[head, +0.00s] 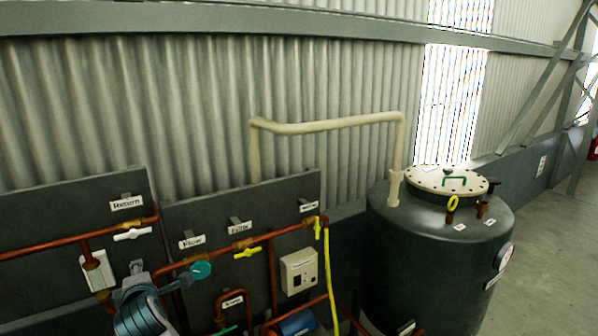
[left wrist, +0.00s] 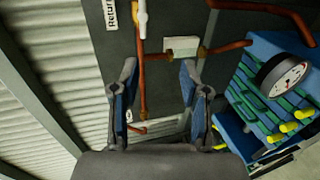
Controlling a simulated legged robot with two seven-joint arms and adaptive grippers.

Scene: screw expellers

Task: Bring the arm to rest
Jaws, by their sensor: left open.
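My left gripper (left wrist: 158,82) is open in the left wrist view, its two blue-padded fingers apart with nothing between them. Beyond the fingers are a dark panel, a copper pipe (left wrist: 141,85) and a white box (left wrist: 181,46); I see no clear contact with them. In the head view a grey and dark blue part of my left arm (head: 140,308) shows at the lower left, in front of the pipe panels. My right gripper is in neither view.
The "Return" panel (head: 70,200) and the panel with the Flow label (head: 191,241) carry copper pipes and valve handles. A dark tank (head: 430,270) stands right. A blue rack (left wrist: 262,55) with a gauge (left wrist: 284,76) is at the wrist view's right. Open floor (head: 555,250) lies far right.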

